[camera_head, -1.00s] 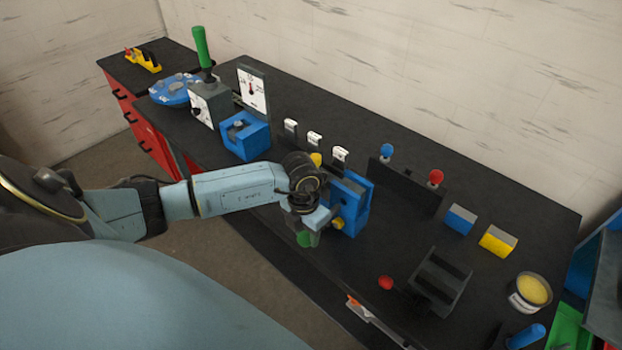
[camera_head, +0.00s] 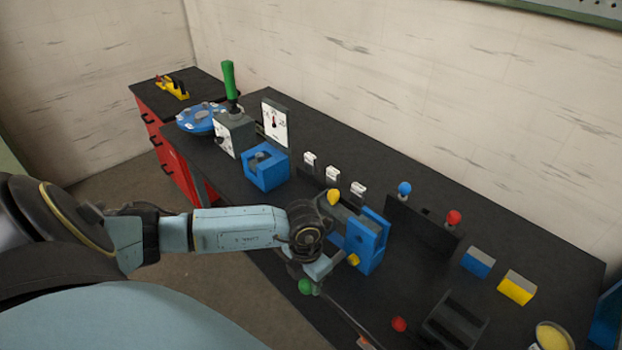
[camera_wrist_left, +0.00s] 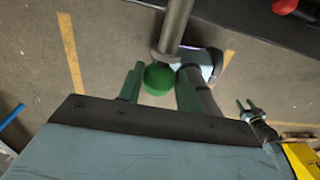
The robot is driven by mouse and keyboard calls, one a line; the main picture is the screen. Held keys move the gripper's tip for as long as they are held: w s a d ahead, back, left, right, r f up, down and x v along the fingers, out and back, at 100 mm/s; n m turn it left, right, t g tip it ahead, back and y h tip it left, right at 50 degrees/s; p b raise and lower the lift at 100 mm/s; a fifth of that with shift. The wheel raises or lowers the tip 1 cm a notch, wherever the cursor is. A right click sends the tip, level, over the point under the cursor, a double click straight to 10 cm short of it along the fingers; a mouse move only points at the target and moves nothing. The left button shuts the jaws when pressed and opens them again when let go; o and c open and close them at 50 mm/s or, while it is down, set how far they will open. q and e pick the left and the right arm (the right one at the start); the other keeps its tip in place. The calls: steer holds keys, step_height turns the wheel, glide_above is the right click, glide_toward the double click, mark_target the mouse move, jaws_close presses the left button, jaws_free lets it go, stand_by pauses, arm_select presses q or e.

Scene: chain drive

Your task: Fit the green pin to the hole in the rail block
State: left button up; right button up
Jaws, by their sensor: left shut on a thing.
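The green pin shows as a round green head (camera_head: 305,286) in the head view, low by the bench's front edge. In the left wrist view the green head (camera_wrist_left: 158,79) sits between my fingers, with a grey shaft running up from it. My left gripper (camera_wrist_left: 163,84) is shut on the pin; it also shows in the head view (camera_head: 313,280), in front of the blue block. The rail block (camera_head: 422,228) is dark and stands toward the bench's back, right of the gripper. A blue-headed pin (camera_head: 404,188) and a red-headed pin (camera_head: 453,217) stand in it.
A blue block (camera_head: 367,243) with yellow knobs stands close right of my left gripper. A red ball head (camera_head: 399,324) and a dark slotted block (camera_head: 455,322) are at front right. Blue (camera_head: 478,262) and yellow (camera_head: 517,288) blocks lie behind.

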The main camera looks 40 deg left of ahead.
arm_select(q)
steer(key=shift+w, duration=0.1)
jaws_close()
steer(key=w+h+b, duration=0.1)
steer(key=w+b, duration=0.2)
steer(key=shift+w+a+g, duration=0.1)
steer(key=shift+w+g, duration=0.25)
steer(key=shift+g, duration=0.05)
steer(key=shift+w+r+h+b, duration=0.3)
steer(key=shift+w+h+b, duration=0.15)
steer(key=shift+w+h, duration=0.15)
steer(key=shift+w, duration=0.15)
stand_by(1.0)
steer(key=shift+w+b, duration=0.35)
steer(key=shift+b, duration=0.15)
steer(key=w+b, duration=0.7)
steer(key=w, duration=0.2)
steer(key=shift+d, duration=0.45)
stand_by(2.0)
steer(key=o, duration=1.2)
jaws_free()
steer(key=shift+s, duration=0.1)
steer(key=shift+o, duration=0.2)
